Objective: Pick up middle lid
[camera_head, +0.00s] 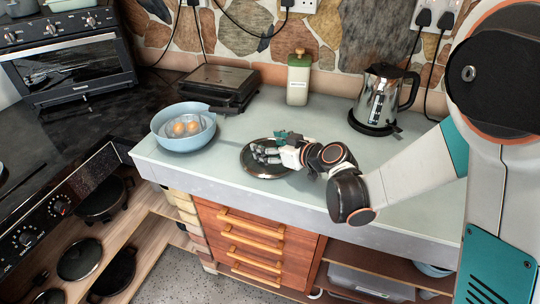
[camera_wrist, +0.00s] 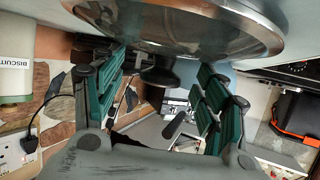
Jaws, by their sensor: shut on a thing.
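A round dark lid with a shiny metal rim (camera_head: 256,172) is at the middle of the pale counter. My gripper (camera_head: 268,153) reaches over it from the right. In the wrist view the lid's metal underside or rim (camera_wrist: 190,35) fills the top. The fingers hide part of the lid in the head view. I cannot tell whether the lid touches the counter or is slightly above it.
A blue bowl with eggs (camera_head: 184,140) stands left of the lid. A dark grill (camera_head: 212,88), green biscuit canister (camera_head: 299,80) and kettle (camera_head: 383,98) stand behind. Dark round cookware, including a lid (camera_head: 79,259), lies on lower left shelves. The counter's front edge is close.

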